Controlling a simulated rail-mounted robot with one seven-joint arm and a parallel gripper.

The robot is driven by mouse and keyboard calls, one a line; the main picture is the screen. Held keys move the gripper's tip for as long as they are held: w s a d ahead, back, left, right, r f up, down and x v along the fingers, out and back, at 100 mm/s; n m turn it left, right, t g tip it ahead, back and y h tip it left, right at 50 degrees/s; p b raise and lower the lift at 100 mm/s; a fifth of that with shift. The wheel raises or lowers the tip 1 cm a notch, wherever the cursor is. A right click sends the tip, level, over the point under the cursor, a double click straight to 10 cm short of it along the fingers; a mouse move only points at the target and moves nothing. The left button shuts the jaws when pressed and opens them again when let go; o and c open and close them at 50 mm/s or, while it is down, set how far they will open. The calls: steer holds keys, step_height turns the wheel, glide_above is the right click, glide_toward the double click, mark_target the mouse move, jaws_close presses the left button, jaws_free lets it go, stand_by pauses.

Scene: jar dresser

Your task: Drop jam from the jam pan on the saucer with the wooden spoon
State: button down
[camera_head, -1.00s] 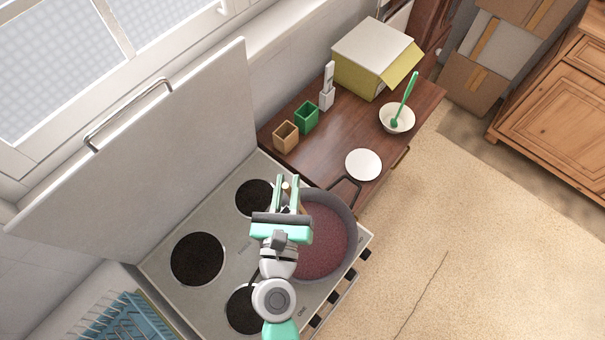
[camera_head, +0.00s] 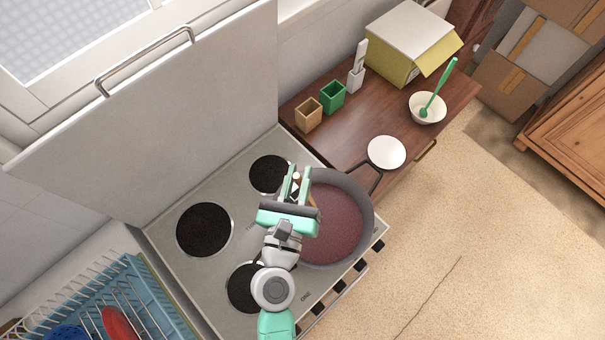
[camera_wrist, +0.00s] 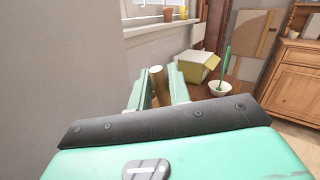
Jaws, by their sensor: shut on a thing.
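The jam pan (camera_head: 345,225) sits on the stove's front right burner, full of dark red jam. My gripper (camera_head: 298,175) is at the pan's left rim and shut on the wooden spoon. The spoon's handle end (camera_wrist: 158,80) shows between the fingers in the wrist view, and a bit of it shows in the head view (camera_head: 296,177). The spoon's lower end is hidden by my gripper, so I cannot tell whether it is in the jam. The white saucer (camera_head: 386,152) lies on the wooden dresser top beyond the pan's handle and looks empty.
The raised stove lid (camera_head: 150,110) is at the left. A blue dish rack (camera_head: 140,300) is at lower left.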

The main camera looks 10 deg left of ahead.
steer(key=f+b, duration=0.2)
steer(key=f, duration=0.1)
steer(key=d+f+b, duration=0.1)
steer(key=f+b, duration=0.1)
steer(key=f, duration=0.1)
steer(key=f+b, duration=0.3)
steer(key=shift+w+d, duration=0.35)
steer(key=shift+w, duration=0.05)
steer(key=shift+r, duration=0.15)
stand_by(0.3)
